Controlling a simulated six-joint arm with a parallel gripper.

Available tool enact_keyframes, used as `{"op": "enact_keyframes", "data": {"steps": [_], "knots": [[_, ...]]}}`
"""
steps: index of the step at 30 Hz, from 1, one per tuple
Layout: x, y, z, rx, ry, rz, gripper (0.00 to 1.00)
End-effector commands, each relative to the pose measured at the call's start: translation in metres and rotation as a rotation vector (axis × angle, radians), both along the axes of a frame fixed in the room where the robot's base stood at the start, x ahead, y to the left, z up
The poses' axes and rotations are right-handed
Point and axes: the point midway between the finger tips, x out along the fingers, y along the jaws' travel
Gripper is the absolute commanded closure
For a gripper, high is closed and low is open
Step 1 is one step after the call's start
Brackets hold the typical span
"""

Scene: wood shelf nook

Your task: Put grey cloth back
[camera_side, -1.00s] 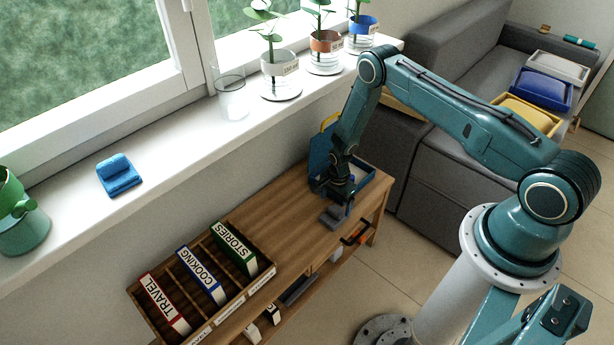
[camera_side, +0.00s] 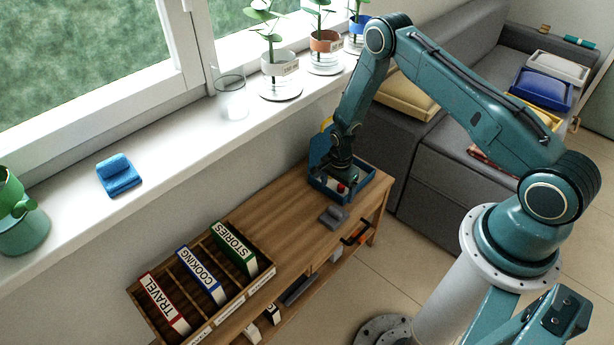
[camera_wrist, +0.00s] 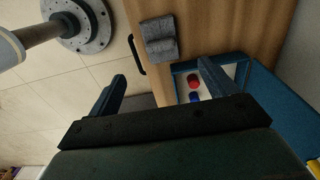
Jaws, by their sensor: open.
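The grey cloth (camera_side: 333,216) lies folded on the wooden bench top, just in front of the blue box (camera_side: 366,187) and close to the bench's front edge. It also shows in the wrist view (camera_wrist: 159,38), beyond my fingertips and clear of them. My gripper (camera_side: 342,182) is over the blue box, behind the cloth, and seems apart from it.
The blue box holds small red and blue items (camera_wrist: 193,83). A book rack (camera_side: 205,290) stands on the bench to the left. A folded blue cloth (camera_side: 119,175), a glass (camera_side: 231,95) and potted plants line the windowsill (camera_side: 70,185). The bench top between rack and cloth is clear.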

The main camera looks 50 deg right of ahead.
Motion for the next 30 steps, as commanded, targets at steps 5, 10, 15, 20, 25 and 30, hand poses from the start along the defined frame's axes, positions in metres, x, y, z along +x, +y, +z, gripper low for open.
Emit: {"op": "enact_keyframes", "data": {"steps": [5, 10, 15, 20, 25, 30], "knots": [[0.0, 0.0, 0.0, 0.0, 0.0, 0.0, 0.15], [0.001, 0.0, 0.003, 0.0, -0.002, 0.005, 0.15], [0.008, 0.001, 0.022, -0.003, -0.014, 0.039, 0.15], [0.018, 0.003, 0.062, -0.009, -0.039, 0.11, 0.15], [0.027, 0.008, 0.117, -0.02, -0.071, 0.214, 0.15], [0.029, 0.014, 0.165, -0.032, -0.097, 0.308, 0.15]]}}
